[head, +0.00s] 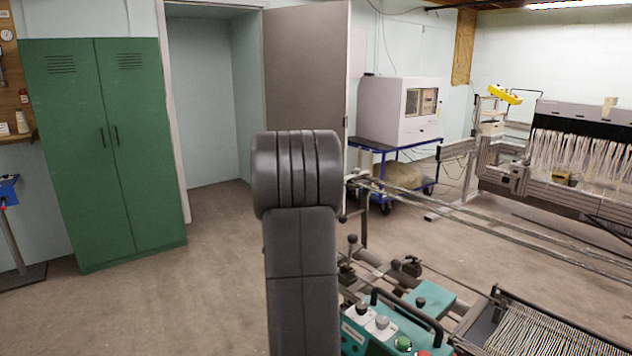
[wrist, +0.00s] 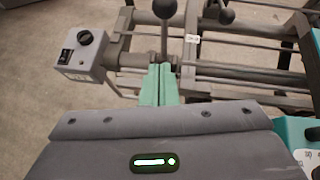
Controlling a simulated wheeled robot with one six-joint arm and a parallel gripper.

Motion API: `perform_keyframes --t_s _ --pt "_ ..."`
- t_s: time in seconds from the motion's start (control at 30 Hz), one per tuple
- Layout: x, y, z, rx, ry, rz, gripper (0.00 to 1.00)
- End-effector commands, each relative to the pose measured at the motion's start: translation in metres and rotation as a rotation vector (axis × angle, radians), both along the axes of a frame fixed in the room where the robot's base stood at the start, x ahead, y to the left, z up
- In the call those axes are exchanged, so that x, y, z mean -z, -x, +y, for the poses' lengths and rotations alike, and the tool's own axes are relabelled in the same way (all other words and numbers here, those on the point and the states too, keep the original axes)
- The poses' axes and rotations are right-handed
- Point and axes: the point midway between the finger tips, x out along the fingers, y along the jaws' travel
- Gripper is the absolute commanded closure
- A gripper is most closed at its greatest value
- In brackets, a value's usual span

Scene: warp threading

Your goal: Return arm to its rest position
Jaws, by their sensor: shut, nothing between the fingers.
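My arm (head: 300,250) stands upright in the middle of the head view, as a dark grey link with a ribbed joint at its top. My gripper is hidden in that view. In the wrist view my gripper (wrist: 160,70) shows as two pale green fingers, shut together with nothing between them. The fingertips appear in front of metal rails and a black-knobbed lever (wrist: 164,28). I cannot tell the distance from the fingertips to the rails, and no contact is clear.
A grey switch box (wrist: 85,54) is left of the fingers. A teal control panel (head: 385,325) with buttons lies right of my arm, beside a thread-covered frame (head: 540,325). A green cabinet (head: 105,150) stands at the left. Floor (head: 190,290) left of my arm is clear.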

Motion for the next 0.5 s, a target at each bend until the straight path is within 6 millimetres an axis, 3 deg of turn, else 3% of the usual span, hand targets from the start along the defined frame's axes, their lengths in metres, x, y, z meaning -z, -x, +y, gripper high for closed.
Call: perform_keyframes --t_s 0.5 --pt "0.022 0.01 0.013 -0.003 0.123 -0.107 1.0"
